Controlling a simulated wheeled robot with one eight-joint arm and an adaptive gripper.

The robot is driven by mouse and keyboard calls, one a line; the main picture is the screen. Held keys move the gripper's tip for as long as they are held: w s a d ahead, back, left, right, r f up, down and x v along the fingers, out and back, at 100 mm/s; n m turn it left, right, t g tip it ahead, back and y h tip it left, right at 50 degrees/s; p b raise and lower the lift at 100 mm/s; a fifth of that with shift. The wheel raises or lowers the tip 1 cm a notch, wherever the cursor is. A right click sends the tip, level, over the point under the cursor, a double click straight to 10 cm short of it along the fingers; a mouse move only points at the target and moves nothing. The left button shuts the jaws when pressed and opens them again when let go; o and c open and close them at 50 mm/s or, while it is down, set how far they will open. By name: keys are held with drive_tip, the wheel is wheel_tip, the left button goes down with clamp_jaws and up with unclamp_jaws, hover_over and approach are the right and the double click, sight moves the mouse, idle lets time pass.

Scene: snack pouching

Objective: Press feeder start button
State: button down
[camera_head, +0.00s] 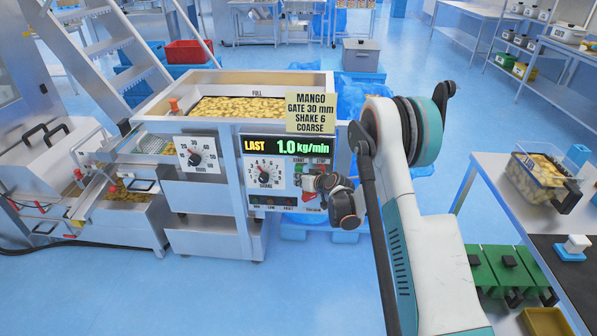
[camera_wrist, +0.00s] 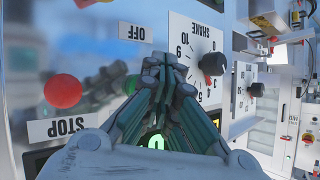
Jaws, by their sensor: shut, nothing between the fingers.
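The feeder's control panel (camera_head: 285,172) faces me in the head view, with START and STOP labels under the green display (camera_head: 288,145). My gripper (camera_head: 316,183) is at the panel's right part, below those labels. In the wrist view my gripper (camera_wrist: 166,65) is shut and empty, its fingertips pointing at the panel. The red stop button (camera_wrist: 63,91) and its STOP label (camera_wrist: 58,128) are left of the fingers. I cannot tell whether the fingertips touch the panel.
The SHAKE dial (camera_wrist: 212,63) is close on the right of my fingers in the wrist view. An OFF label (camera_wrist: 135,35) is above them. The feeder hopper (camera_head: 240,108) holds mango pieces. A table (camera_head: 492,168) with a filled container (camera_head: 538,176) stands at right.

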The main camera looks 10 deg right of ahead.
drive_tip(key=shift+w+d, duration=0.15)
drive_tip(key=shift+w, duration=0.2)
drive_tip(key=shift+w+d, duration=0.15)
drive_tip(key=shift+w, duration=0.3)
idle(0.8)
idle(0.3)
drive_tip(key=shift+s+a, duration=0.3)
drive_tip(key=shift+s, duration=0.6)
drive_tip(key=shift+s, duration=0.1)
drive_tip(key=shift+s+a, duration=0.25)
drive_tip(key=shift+s, duration=0.5)
drive_tip(key=shift+s+a, duration=0.25)
drive_tip(key=shift+s, duration=0.5)
drive_tip(key=shift+s+a, duration=0.25)
drive_tip(key=shift+s, duration=0.5)
drive_tip(key=shift+r, duration=0.1)
